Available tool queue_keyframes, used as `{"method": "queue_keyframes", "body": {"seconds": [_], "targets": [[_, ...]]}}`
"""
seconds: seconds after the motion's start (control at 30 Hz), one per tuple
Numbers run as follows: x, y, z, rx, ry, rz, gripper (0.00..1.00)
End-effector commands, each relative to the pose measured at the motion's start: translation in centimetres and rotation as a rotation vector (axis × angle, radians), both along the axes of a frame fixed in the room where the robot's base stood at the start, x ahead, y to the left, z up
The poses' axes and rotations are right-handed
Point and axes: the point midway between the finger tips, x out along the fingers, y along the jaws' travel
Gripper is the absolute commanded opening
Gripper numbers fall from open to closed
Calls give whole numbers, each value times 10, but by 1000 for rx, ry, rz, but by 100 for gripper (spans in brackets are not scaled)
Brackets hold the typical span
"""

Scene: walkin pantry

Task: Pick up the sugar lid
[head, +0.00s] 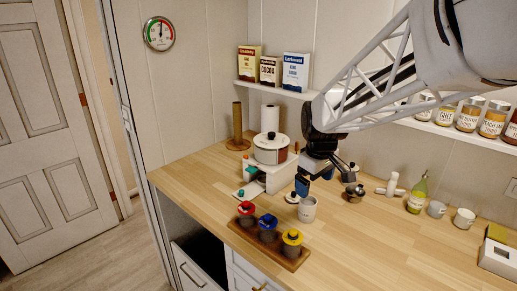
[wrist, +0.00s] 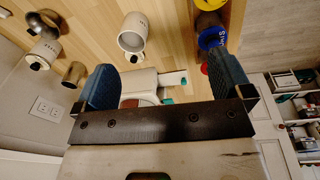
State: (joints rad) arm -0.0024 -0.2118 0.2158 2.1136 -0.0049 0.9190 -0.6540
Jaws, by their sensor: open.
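A small pale lid with a dark knob (head: 292,197) lies on the wooden counter beside an open white canister (head: 307,209). In the wrist view the open canister (wrist: 132,35) shows its mouth, with a knobbed lid (wrist: 134,58) close to its rim. I cannot read any label as sugar, so which lid is the sugar lid is not certain. My gripper (head: 315,181) is above the counter, close to the lid and canister in the head view. Its two blue fingers are wide apart in the wrist view (wrist: 160,65), with nothing held between them.
A wooden tray (head: 259,248) with red-, blue- and yellow-topped jars stands at the counter's front edge. A white pot (head: 270,148) is behind left. Metal cups (wrist: 75,73), a green bottle (head: 418,192) and mugs stand rightward.

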Motion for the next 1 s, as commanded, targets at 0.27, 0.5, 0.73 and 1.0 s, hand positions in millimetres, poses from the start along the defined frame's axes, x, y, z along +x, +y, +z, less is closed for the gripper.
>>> {"method": "queue_keyframes", "body": {"seconds": [0.27, 0.5, 0.73, 1.0], "targets": [[71, 2, -29, -14, 36, 175, 97], [129, 4, -62, -22, 64, 329, 97], [178, 6, -98, -26, 89, 470, 97], [207, 8, -122, -26, 102, 559, 97]]}}
